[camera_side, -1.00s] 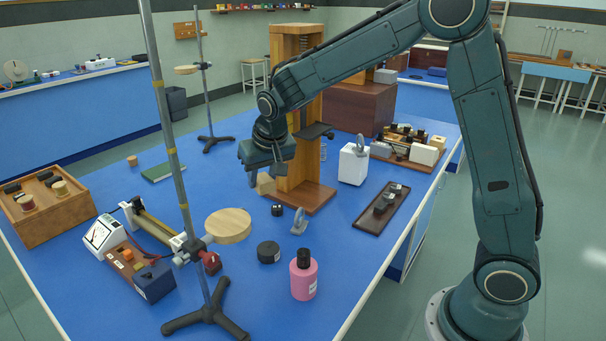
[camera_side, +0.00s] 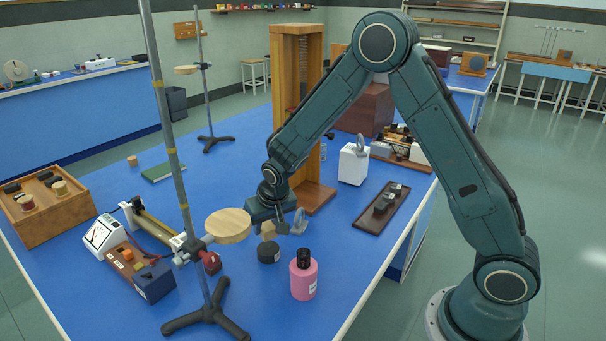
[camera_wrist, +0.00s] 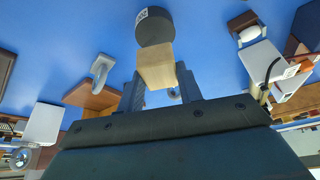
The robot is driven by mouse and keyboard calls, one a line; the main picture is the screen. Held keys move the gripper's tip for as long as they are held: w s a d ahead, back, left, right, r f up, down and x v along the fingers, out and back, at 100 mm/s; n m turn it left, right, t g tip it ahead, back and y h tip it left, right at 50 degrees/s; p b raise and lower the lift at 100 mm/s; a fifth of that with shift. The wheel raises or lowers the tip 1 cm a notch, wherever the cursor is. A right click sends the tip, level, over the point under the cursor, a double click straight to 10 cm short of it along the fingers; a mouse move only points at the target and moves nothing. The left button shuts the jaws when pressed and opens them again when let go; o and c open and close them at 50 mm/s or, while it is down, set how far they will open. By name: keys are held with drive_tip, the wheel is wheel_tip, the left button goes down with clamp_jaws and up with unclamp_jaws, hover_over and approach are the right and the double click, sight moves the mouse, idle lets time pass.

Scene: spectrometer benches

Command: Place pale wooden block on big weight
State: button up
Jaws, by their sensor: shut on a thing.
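The pale wooden block (camera_side: 268,230) is held in my gripper (camera_side: 276,224), just above or at the top of the big weight. The big weight (camera_side: 268,253) is a dark, squat cylinder standing on the blue bench. In the wrist view the block (camera_wrist: 156,68) lies between the two fingers and overlaps the near edge of the dark weight (camera_wrist: 154,27). I cannot tell whether block and weight touch.
A pink bottle (camera_side: 304,275) stands close to the right of the weight. A grey ring-shaped piece (camera_side: 299,222) is right beside my gripper. A stand with a round wooden plate (camera_side: 228,225) is close on the left. A wooden tower (camera_side: 297,100) stands behind.

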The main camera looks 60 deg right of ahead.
sight(268, 237)
drive_tip(key=shift+f, duration=0.1)
drive_tip(key=shift+f, duration=2)
drive_tip(key=shift+f, duration=0.1)
drive_tip(key=o, duration=1)
drive_tip(key=shift+c, duration=0.2)
drive_tip(key=v, duration=1.2)
drive_tip(key=shift+s+a, duration=0.1)
